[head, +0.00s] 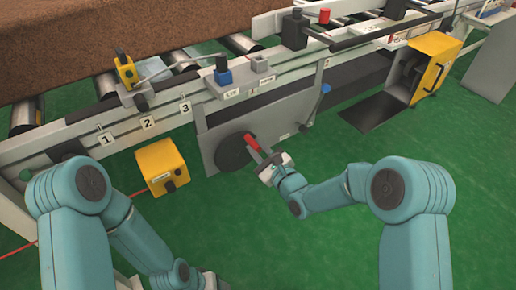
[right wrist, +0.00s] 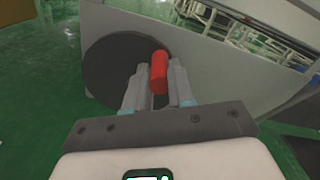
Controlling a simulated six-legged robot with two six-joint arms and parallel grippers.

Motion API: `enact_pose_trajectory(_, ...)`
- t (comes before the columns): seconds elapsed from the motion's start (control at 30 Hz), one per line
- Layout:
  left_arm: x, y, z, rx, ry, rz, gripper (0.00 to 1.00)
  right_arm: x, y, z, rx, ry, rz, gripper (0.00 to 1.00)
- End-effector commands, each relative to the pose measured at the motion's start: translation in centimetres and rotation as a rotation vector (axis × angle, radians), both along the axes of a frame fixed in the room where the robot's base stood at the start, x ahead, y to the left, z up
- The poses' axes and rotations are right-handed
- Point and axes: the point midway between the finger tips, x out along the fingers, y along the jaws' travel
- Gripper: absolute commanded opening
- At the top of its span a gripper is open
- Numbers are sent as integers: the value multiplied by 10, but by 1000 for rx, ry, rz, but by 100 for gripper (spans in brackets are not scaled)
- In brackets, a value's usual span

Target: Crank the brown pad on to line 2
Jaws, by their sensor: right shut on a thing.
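The brown pad (head: 110,40) lies on the rollers behind the rail at the upper left. The line plates 1, 2 (head: 148,123) and 3 stand along the rail's front. The crank is a dark round disc (head: 233,152) with a red handle (head: 251,141) on a grey panel. It also shows in the right wrist view as a dark disc (right wrist: 108,70) and a red handle (right wrist: 159,72). My right gripper (head: 262,157) is shut on the red handle, one finger on each side.
A yellow box (head: 162,166) stands on the green floor below the rail, with a red line running left from it. A yellow pointer block (head: 125,70) and a blue knob (head: 222,70) are on the rail. An open yellow cabinet (head: 432,62) stands at the right.

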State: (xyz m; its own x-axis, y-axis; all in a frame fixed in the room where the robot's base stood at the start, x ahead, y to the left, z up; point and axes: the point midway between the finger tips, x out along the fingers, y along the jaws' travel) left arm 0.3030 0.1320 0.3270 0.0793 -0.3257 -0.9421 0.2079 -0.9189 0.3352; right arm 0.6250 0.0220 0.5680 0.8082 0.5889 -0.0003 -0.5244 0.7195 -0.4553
Motion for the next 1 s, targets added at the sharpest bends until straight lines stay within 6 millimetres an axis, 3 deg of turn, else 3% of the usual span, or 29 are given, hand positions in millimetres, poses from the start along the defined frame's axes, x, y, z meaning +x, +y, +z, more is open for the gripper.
enact_pose_trajectory(0.1, 0, 0, 0, 0, 0, 0, 60, 2, -2, 2, 1, -7, -7, 0)
enact_pose_trajectory(0.13, 0, 0, 0, 0, 0, 0, 60, 2, -2, 2, 1, -7, -7, 26)
enact_pose_trajectory(0.2, 0, 0, 0, 0, 0, 0, 60, 2, -2, 2, 1, -6, -6, 48)
enact_pose_trajectory(0.63, -1, -1, 5, 0, 1, -3, 60, -9, -8, 2, -1, -1, -3, 48)
enact_pose_trajectory(1.0, -5, -5, 26, -4, 9, -20, 60, -84, -64, 3, 0, 1, -7, 48)
